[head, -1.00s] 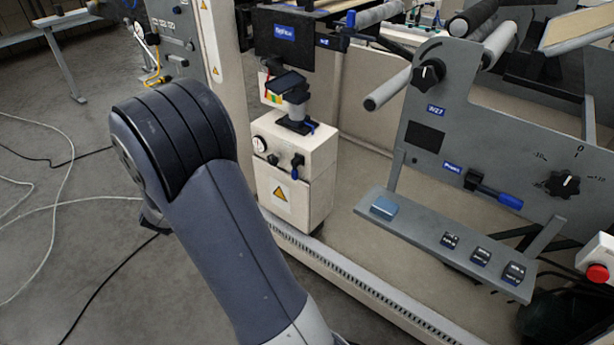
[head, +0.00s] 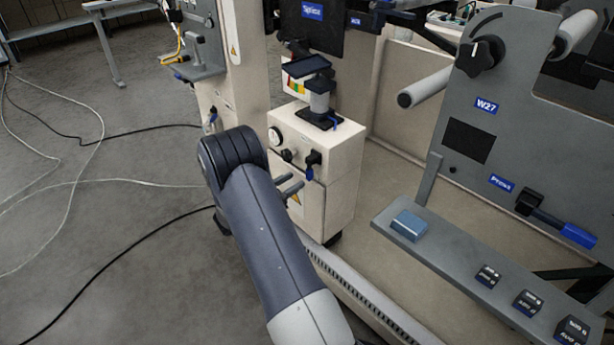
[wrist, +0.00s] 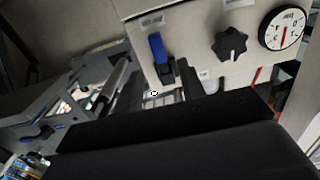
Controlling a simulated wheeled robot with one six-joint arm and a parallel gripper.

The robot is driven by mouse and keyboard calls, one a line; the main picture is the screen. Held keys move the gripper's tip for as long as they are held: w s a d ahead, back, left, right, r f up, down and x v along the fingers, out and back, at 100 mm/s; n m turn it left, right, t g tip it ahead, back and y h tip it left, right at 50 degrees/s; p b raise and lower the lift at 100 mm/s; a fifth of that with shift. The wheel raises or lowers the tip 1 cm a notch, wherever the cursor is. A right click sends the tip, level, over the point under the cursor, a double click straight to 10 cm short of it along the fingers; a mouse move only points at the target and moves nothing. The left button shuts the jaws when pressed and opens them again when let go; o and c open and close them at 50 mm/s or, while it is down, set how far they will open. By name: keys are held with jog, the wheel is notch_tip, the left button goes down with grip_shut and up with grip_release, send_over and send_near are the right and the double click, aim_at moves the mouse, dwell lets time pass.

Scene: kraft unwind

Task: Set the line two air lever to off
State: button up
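A small lever with a blue handle and black hub (head: 311,163) is on the front of the cream cabinet, its handle hanging down. It also shows in the wrist view (wrist: 157,48), which sees the panel upside down. Its label is too small to read, so I cannot confirm it is line two. A black knob (wrist: 231,45) and a round gauge (wrist: 284,30) sit beside it. My gripper (head: 291,186) is in front of the cabinet, below and slightly left of the lever, apart from it. Its two fingers look spread, with nothing between them.
The cream cabinet (head: 344,165) carries a black stand on top. To the right is a grey machine plate (head: 475,125) with a knob and another blue-handled lever (head: 560,220). A shelf (head: 450,265) holds a blue block (head: 409,225). Cables lie on the open floor at left.

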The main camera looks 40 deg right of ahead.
aim_at(307, 173)
jog(key=d, duration=0.4)
jog(key=d+b, duration=0.1)
jog(key=d, duration=0.1)
jog(key=shift+w, duration=0.25)
jog(key=shift+c, duration=0.2)
grip_shut()
